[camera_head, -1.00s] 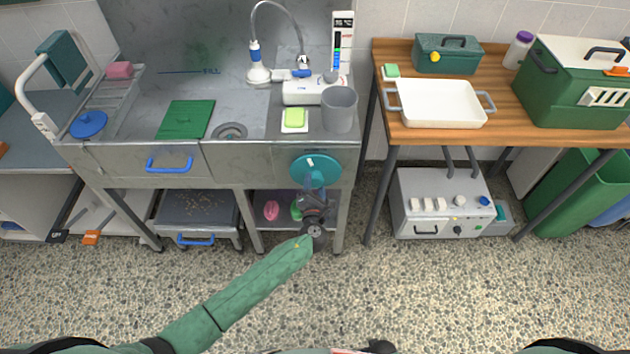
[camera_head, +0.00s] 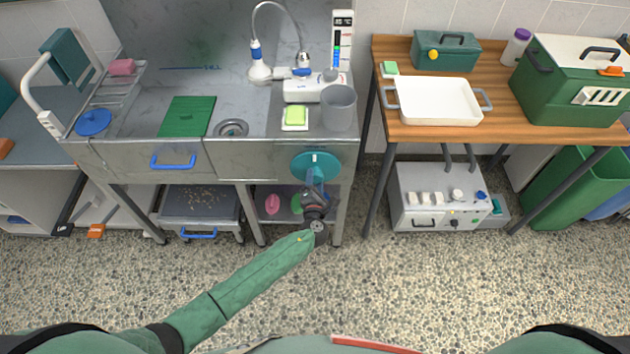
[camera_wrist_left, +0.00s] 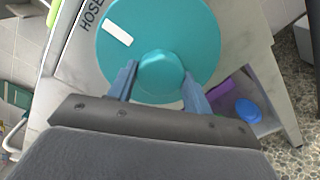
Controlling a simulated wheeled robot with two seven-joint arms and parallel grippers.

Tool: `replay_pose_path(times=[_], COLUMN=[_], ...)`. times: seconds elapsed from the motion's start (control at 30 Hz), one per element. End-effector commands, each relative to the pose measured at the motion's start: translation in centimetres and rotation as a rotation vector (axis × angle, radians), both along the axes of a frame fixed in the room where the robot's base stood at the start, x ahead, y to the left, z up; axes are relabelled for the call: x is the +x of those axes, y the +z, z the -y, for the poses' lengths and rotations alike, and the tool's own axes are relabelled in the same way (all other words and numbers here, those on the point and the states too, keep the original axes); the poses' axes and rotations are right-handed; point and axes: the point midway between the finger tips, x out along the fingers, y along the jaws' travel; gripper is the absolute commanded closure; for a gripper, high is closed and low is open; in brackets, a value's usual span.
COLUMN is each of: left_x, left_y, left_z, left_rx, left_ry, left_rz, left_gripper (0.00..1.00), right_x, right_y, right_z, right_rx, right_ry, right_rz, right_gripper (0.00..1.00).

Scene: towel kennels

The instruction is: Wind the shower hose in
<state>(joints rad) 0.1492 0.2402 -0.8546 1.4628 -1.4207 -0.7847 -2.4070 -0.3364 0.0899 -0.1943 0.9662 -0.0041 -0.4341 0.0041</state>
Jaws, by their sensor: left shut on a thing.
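A round teal hose dial (camera_head: 315,167) with a white mark is on the front panel of the steel tub, at its right end. My left gripper (camera_head: 315,186) is shut on the knob, one finger on each side (camera_wrist_left: 158,88). The shower hose (camera_head: 278,8) arches over the tub's back right, with the shower head (camera_head: 259,72) at its left end. My right gripper is not in view.
A grey cup (camera_head: 338,107) and a yellow-green sponge (camera_head: 295,115) stand on the tub's right ledge. A wooden table (camera_head: 400,132) with a white tray (camera_head: 438,102) stands to the right. The speckled floor in front is clear.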

Motion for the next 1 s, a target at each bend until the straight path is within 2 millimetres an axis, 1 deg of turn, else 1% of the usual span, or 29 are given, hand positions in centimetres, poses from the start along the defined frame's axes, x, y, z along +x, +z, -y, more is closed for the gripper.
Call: replay_pose_path(times=[0.17,0.2,0.27,0.3,0.57,0.67,0.77,0.83,0.9,1.0], left_x=[-0.1,-0.1,-0.1,-0.1,-0.1,-0.6,-1.7,-2.8,-3.9,-5.4], left_y=[-0.2,-0.2,-0.2,-0.1,-0.1,-0.2,-0.3,-0.3,-0.3,-0.1], left_z=[0.1,0.1,0.0,0.0,0.0,0.0,0.0,-0.1,-0.1,-0.1], left_rx=[0.0,0.0,0.0,0.0,0.0,-0.001,0.0,-0.001,0.0,-0.002], left_ry=[-0.001,-0.001,-0.001,-0.001,0.0,0.0,-0.002,-0.002,-0.002,-0.002], left_rz=[-0.003,-0.003,-0.003,-0.002,-0.001,-0.001,-0.001,-0.002,-0.002,-0.001], left_gripper=[0.91,0.44,0.33,0.28,0.28,0.28,0.28,0.28,0.28,0.28], right_x=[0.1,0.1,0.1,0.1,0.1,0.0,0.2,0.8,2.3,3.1], right_y=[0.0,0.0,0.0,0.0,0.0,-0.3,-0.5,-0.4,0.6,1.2], right_z=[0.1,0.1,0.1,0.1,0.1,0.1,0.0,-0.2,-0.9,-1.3], right_rx=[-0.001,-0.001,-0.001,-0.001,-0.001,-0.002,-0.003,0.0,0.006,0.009], right_ry=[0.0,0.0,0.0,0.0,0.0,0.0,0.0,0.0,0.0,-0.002], right_rz=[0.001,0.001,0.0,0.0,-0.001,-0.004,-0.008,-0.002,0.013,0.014], right_gripper=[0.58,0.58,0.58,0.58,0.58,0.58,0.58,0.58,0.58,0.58])
